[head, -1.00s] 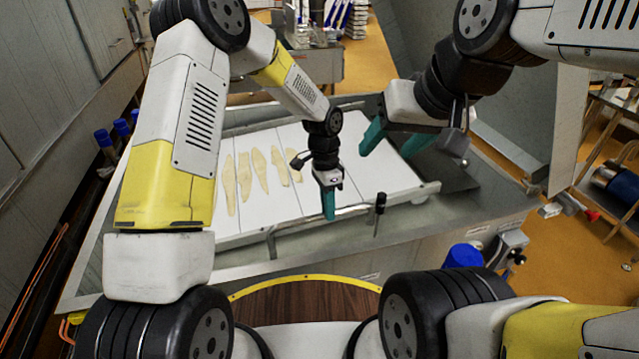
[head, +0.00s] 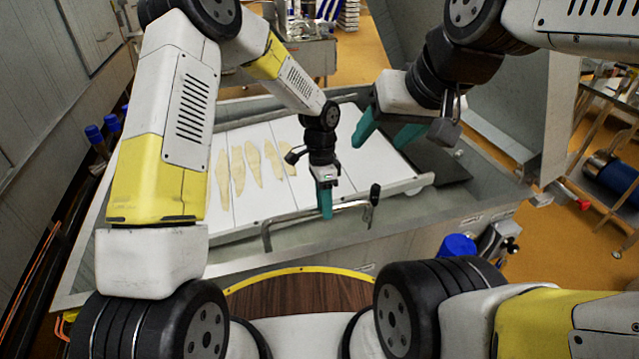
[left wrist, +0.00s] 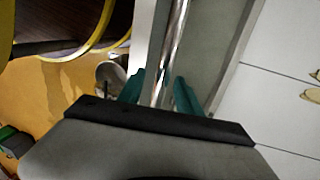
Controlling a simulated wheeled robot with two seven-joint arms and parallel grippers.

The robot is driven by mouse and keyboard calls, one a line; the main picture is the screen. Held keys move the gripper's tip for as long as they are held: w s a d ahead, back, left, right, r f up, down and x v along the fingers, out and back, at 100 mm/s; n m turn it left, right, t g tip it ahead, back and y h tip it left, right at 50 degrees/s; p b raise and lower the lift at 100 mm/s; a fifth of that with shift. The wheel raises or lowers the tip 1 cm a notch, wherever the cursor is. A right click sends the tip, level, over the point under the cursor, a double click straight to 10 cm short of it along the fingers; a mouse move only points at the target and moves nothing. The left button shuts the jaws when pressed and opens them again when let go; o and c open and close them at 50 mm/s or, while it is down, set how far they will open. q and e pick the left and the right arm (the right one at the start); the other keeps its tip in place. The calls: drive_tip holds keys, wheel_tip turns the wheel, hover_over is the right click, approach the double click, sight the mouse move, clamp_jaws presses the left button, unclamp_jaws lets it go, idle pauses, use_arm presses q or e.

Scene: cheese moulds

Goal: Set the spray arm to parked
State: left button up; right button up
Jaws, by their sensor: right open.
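The spray arm (head: 290,217) is a bent metal tube along the near side of the white table in the vat. A black upright piece (head: 374,196) stands at its right end. My left gripper (head: 325,208) points down at the tube in the head view. In the left wrist view the tube (left wrist: 176,35) passes between the two close-set teal fingers (left wrist: 160,90) of this gripper, which look shut on it; the contact itself is partly hidden. My right gripper (head: 383,138) is open and empty above the right part of the table.
Several flat pale pieces (head: 253,165) lie on the white table (head: 235,208). The grey vat wall (head: 420,225) surrounds it. A blue cap (head: 458,246) stands at the vat's front right. A round wooden top with yellow rim (head: 300,295) is nearest me.

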use_arm(q)
wheel_tip(320, 180, up, 8)
drive_tip(key=w, duration=0.1)
drive_tip(key=shift+w+a+f, duration=0.15)
drive_tip(key=shift+w, duration=0.1)
idle(0.4)
